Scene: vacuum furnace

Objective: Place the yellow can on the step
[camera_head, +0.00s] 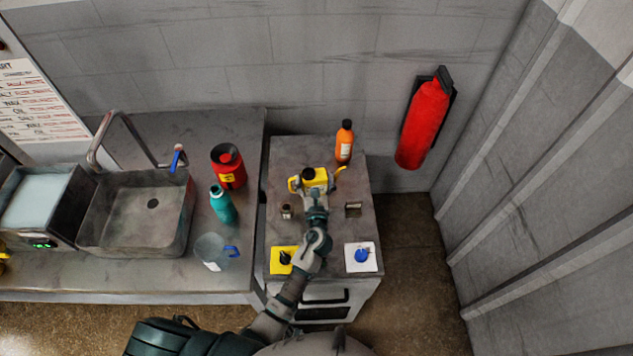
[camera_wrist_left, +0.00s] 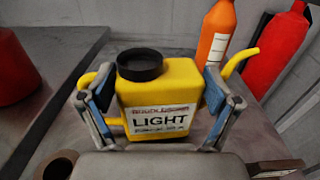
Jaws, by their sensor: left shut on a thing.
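The yellow can (camera_head: 322,179) has a black cap, a curved spout on the right and a label reading "LIGHT", clear in the left wrist view (camera_wrist_left: 178,80). My left gripper (camera_head: 316,188) has its fingers on both sides of the can, shut on it; the fingers also show in the left wrist view (camera_wrist_left: 157,100). The can is upright over the back half of the grey cabinet top (camera_head: 285,160). I cannot tell whether it touches that surface. I cannot clearly pick out a step. My right gripper is not in view.
An orange bottle (camera_head: 344,143) stands close behind the can. A small brown cylinder (camera_head: 287,212), a metal slot (camera_head: 353,210), a yellow plate (camera_head: 279,266) and a white plate (camera_head: 372,262) are on the cabinet. A red extinguisher (camera_head: 424,122) hangs at right. A red container (camera_head: 229,172) stands on the left counter.

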